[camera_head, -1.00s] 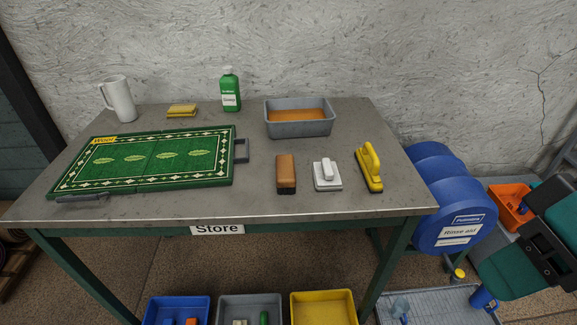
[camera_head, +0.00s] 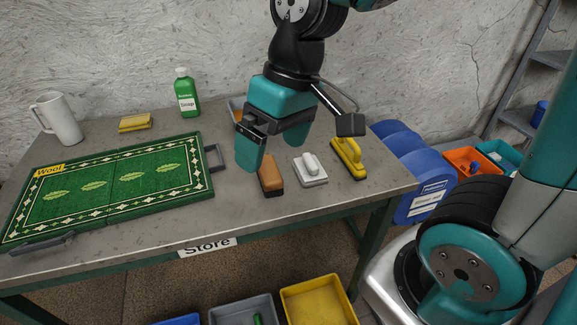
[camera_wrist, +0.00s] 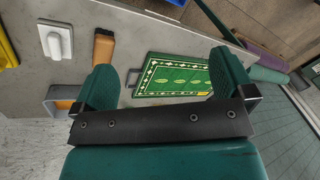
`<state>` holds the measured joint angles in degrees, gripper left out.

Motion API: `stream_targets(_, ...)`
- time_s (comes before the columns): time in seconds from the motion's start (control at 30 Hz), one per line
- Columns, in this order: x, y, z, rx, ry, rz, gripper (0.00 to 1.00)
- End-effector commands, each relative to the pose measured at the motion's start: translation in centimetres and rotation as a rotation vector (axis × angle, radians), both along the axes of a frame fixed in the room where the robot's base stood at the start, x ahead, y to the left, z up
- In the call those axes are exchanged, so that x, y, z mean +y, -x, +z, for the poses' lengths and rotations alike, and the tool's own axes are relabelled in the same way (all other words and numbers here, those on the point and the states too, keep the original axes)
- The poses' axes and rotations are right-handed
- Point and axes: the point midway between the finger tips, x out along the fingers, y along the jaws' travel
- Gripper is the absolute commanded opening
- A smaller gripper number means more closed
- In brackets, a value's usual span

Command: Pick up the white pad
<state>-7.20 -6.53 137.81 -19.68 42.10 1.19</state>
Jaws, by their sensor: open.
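The white pad (camera_head: 310,170) is a flat white block with a raised handle. It lies on the grey table between the brown brush (camera_head: 270,176) and the yellow-handled tool (camera_head: 349,157). It also shows in the wrist view (camera_wrist: 56,40), at the upper left. My gripper (camera_head: 272,155) is open and empty, with its fingers pointing down. In the head view it hangs above the table, behind and to the left of the pad. In the wrist view both fingers (camera_wrist: 170,82) are spread wide, and the pad lies outside them.
A green rug on a board (camera_head: 112,190), marked Wool, covers the table's left side. A grey tray (camera_head: 236,106) is mostly hidden behind my gripper. A green soap bottle (camera_head: 186,93), yellow sponge (camera_head: 135,122) and white mug (camera_head: 58,118) stand at the back.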

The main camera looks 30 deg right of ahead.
Motion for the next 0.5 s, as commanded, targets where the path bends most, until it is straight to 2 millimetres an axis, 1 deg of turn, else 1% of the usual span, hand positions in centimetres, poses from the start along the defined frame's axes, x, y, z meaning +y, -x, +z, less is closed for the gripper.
stream_targets(0.03, -2.3, -3.1, -0.4, 0.024, 0.035, -0.103, 1.00)
stream_targets(0.07, -3.8, -4.7, -0.8, 0.035, 0.057, -0.162, 1.00)
stream_targets(0.1, -5.8, -6.7, -1.4, 0.049, 0.086, -0.237, 1.00)
stream_targets(0.17, -8.8, -9.1, -2.4, 0.069, 0.125, -0.342, 1.00)
stream_targets(0.2, -10.8, -10.5, -3.1, 0.081, 0.149, -0.404, 1.00)
stream_targets(0.3, -14.9, -12.6, -4.7, 0.110, 0.196, -0.528, 1.00)
stream_targets(0.33, -15.9, -13.0, -5.0, 0.116, 0.208, -0.556, 1.00)
stream_targets(0.4, -17.5, -13.6, -5.7, 0.126, 0.226, -0.601, 1.00)
stream_targets(0.5, -18.4, -13.9, -6.9, 0.136, 0.237, -0.628, 1.00)
